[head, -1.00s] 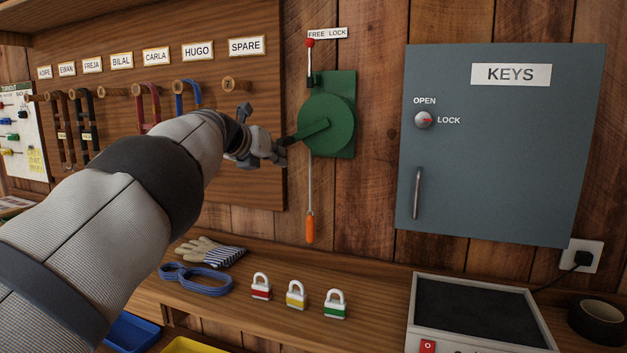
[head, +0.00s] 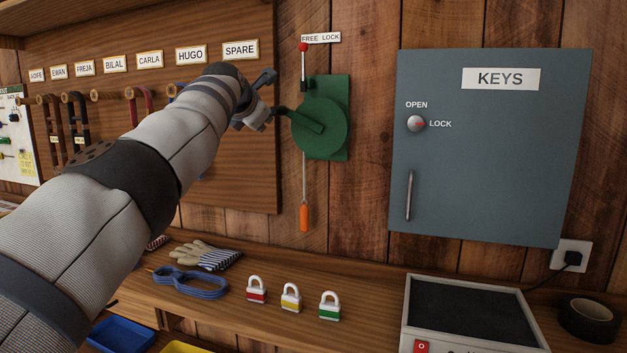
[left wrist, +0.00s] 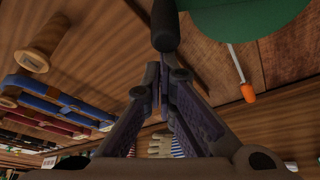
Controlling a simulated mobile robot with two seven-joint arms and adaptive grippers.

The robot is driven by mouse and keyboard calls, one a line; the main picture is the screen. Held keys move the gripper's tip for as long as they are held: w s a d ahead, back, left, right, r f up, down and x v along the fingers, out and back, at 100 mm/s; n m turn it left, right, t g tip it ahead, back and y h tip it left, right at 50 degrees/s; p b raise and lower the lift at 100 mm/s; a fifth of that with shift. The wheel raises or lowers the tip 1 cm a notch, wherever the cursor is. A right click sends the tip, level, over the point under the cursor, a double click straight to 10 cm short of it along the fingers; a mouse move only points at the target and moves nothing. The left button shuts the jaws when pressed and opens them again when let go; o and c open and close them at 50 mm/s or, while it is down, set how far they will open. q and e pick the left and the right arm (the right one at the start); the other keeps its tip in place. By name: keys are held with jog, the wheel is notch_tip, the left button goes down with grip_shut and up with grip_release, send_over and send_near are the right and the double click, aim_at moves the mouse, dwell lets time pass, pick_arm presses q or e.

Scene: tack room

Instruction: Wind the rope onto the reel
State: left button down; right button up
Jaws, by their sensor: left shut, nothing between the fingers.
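The green reel (head: 325,132) is mounted on the plank wall, its crank arm (head: 304,119) pointing left and slightly up. The crank's black handle (left wrist: 165,25) shows large in the left wrist view. My left gripper (head: 264,115) is at the handle, left of the reel; its fingers are shut with nothing between them. I cannot tell whether the fingertips touch the handle. The thin rope (head: 304,175) hangs below the reel with an orange end piece (head: 304,217), clear of the bench. The red-knobbed lever (head: 303,60) stands upright below the FREE end of its label. My right gripper is out of view.
A peg board (head: 235,165) with straps is behind my left arm. A grey key cabinet (head: 490,150) is right of the reel. The bench below holds gloves (head: 205,255), a blue strap (head: 190,285) and padlocks (head: 291,298). The wall around the rope is clear.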

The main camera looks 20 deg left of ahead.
pick_arm(q)
jog(key=shift+d+r+m+y, duration=0.3)
jog(key=shift+r+m, duration=0.3)
jog(key=shift+r, duration=0.15)
